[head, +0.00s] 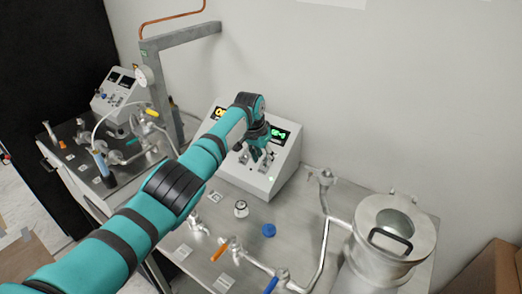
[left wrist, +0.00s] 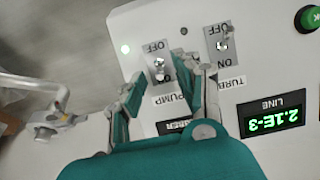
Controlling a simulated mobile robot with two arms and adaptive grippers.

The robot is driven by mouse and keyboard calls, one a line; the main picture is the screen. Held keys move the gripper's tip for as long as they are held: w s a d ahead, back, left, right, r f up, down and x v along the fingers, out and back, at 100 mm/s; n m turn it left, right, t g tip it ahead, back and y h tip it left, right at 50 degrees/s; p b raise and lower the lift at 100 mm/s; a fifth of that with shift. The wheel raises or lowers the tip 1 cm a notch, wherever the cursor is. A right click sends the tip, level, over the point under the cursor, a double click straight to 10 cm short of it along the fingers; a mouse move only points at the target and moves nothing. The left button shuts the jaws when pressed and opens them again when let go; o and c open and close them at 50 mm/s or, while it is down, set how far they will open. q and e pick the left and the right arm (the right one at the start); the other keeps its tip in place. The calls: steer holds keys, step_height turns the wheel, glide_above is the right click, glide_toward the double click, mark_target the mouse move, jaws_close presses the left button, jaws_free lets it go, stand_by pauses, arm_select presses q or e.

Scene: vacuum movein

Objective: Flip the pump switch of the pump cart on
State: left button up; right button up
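The white control box (head: 262,168) stands at the back of the steel cart top, against the wall. My left gripper (head: 258,156) is in front of its panel and hides part of it. In the left wrist view the pump switch (left wrist: 160,66) is a small metal toggle on a grey plate marked OFF and ON, above a PUMP label (left wrist: 170,98). My left gripper (left wrist: 157,76) is open, its fingertips apart on either side of the pump switch. I cannot tell whether they touch it or which way the toggle leans. My right gripper is not in view.
The turbo switch (left wrist: 222,46) is close beside my right-hand finger in the wrist view. Metal piping (head: 322,240), a lidded vessel (head: 393,235) and a blue cap (head: 268,230) are on the cart. Another instrument box (head: 118,92) stands left.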

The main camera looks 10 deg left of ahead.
arm_select(q)
steer(key=v, duration=1.1)
steer(key=shift+r, duration=0.4)
steer(key=shift+s+a, duration=0.1)
